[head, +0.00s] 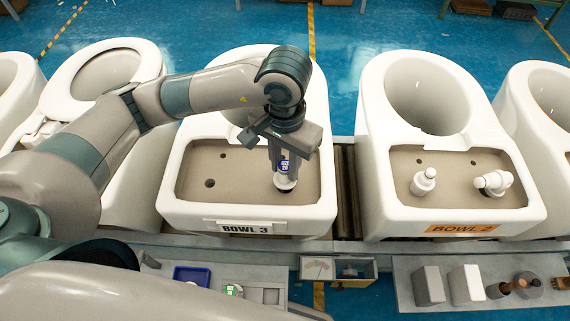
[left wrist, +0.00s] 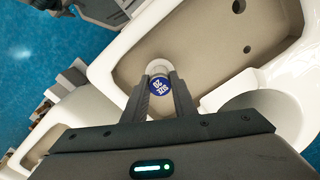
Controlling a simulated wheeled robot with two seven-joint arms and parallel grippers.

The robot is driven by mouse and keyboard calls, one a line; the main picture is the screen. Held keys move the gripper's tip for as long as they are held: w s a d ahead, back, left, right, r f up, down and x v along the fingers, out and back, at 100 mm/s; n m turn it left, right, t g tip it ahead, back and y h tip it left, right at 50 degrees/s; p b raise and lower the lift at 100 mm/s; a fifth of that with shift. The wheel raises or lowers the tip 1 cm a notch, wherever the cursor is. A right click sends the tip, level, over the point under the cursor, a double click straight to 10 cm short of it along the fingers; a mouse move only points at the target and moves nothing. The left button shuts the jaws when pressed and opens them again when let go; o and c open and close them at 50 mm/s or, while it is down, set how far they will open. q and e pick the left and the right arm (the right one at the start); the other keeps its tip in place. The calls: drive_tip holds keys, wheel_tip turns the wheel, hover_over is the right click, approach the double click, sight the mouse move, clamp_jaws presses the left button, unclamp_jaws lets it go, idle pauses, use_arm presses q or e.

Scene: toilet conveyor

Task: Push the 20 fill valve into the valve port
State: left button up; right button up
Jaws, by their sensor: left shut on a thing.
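My left gripper (head: 285,168) reaches down over the tank deck of the toilet labelled BOWL 3 (head: 247,226). It is shut on the 20 fill valve (head: 285,183), a white part with a blue cap. The cap reads SIZE 20 in the left wrist view (left wrist: 161,85), between the two fingers. The valve is about upright over the right part of the beige tank floor (head: 240,185). The port under it is hidden, so I cannot tell how deep it sits. Two open holes show in the floor, a larger one (head: 210,183) and a smaller one (head: 223,156). My right gripper is not in view.
BOWL 2 (head: 462,228) stands to the right with two white fittings (head: 424,181) in its tank. A front ledge holds a blue tray (head: 192,275), grey and white blocks (head: 466,284) and several small parts. Tank walls surround the gripper closely.

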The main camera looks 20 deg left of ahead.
use_arm(q)
drive_tip(key=shift+a+f, duration=0.1)
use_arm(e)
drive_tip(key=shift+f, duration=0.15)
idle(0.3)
use_arm(q)
drive_tip(key=shift+a+f+b, duration=0.1)
drive_tip(key=shift+b, duration=0.2)
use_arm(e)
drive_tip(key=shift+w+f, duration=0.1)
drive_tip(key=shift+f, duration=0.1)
